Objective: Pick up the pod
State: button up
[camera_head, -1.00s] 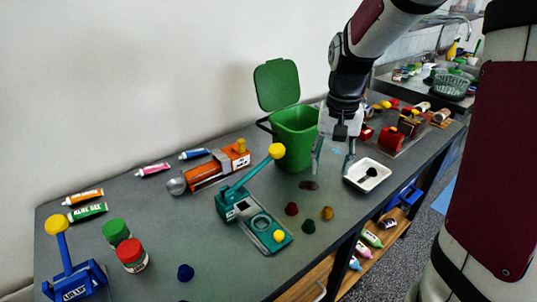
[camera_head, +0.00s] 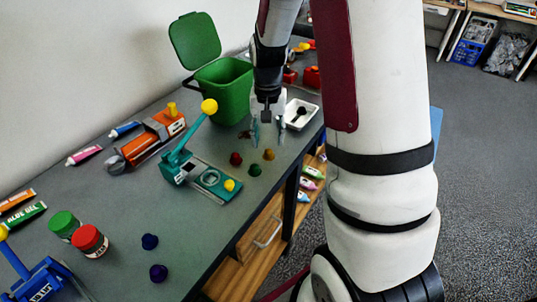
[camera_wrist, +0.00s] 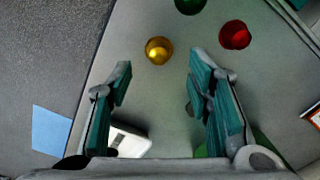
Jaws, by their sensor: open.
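Several small pods lie on the grey table. A gold pod (camera_head: 269,154), a red pod (camera_head: 236,158) and a green pod (camera_head: 255,170) form a group near the table's front edge. A blue pod (camera_head: 149,241) and a purple pod (camera_head: 158,272) lie farther towards the lower left. My gripper (camera_head: 267,132) is open, pointing down just behind the gold pod. In the wrist view, the gold pod (camera_wrist: 159,50) appears just beyond the open fingertips (camera_wrist: 161,68), roughly centred between them. The red pod (camera_wrist: 235,35) and green pod (camera_wrist: 190,5) are farther out. Nothing is held.
A teal press (camera_head: 205,180) stands left of the pod group. A green bin (camera_head: 224,90) with its lid open is behind. A white tray (camera_head: 300,113) holding a dark item is right of my gripper. Two jars, tubes and an orange machine (camera_head: 150,140) occupy the left.

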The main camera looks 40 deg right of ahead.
aim_at(269, 153)
notch_tip(269, 153, down, 5)
jog(key=shift+s, duration=0.1)
jog(key=shift+c, duration=0.2)
jog(key=c, duration=0.8)
